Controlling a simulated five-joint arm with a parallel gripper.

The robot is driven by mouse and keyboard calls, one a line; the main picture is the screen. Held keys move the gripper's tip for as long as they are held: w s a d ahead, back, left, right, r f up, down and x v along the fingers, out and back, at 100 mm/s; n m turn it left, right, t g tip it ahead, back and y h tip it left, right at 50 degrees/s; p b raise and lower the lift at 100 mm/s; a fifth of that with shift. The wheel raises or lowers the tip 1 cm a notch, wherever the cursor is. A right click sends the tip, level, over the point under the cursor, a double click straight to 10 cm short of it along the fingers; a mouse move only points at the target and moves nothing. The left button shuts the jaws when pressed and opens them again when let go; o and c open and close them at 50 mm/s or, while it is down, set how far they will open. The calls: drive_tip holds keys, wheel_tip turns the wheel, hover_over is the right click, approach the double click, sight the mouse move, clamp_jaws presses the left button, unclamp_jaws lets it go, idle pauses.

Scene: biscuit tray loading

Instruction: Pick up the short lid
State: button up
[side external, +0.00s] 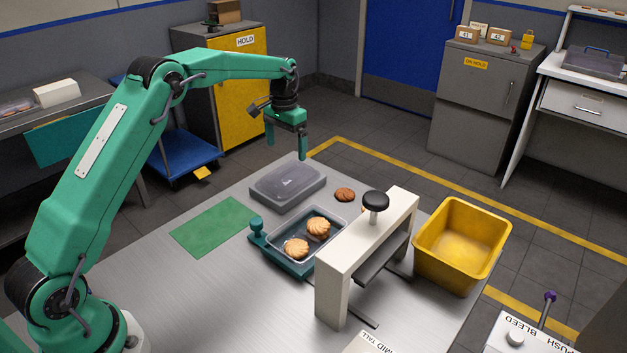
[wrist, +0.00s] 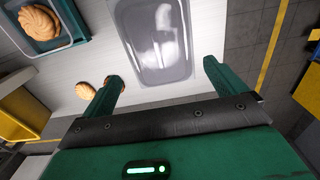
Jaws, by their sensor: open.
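A clear grey, shallow rectangular lid (side external: 270,197) lies on the metal table near its far edge, and it also shows in the wrist view (wrist: 135,62). No other lid shows clearly on the table; part of the front is out of frame. My gripper (side external: 287,153) is open and empty, above and beyond the lid. In the wrist view my gripper (wrist: 163,75) has its fingers spread wide, with the lid's near end framed between them and apart from both.
A teal holder (side external: 285,262) bears a clear tray with two biscuits. A cream press (side external: 345,262) with a black knob stands to its right. A loose brown biscuit (side external: 344,194) lies near the lid. A yellow bin (side external: 432,262) stands right. A green mat (side external: 217,226) lies bare.

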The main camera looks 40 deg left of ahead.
sight(287, 170)
drive_tip(key=shift+f, duration=0.85)
drive_tip(key=shift+d+f, duration=0.15)
drive_tip(key=shift+f, duration=2.45)
drive_tip(key=shift+s, duration=0.1)
drive_tip(key=c, duration=1.1)
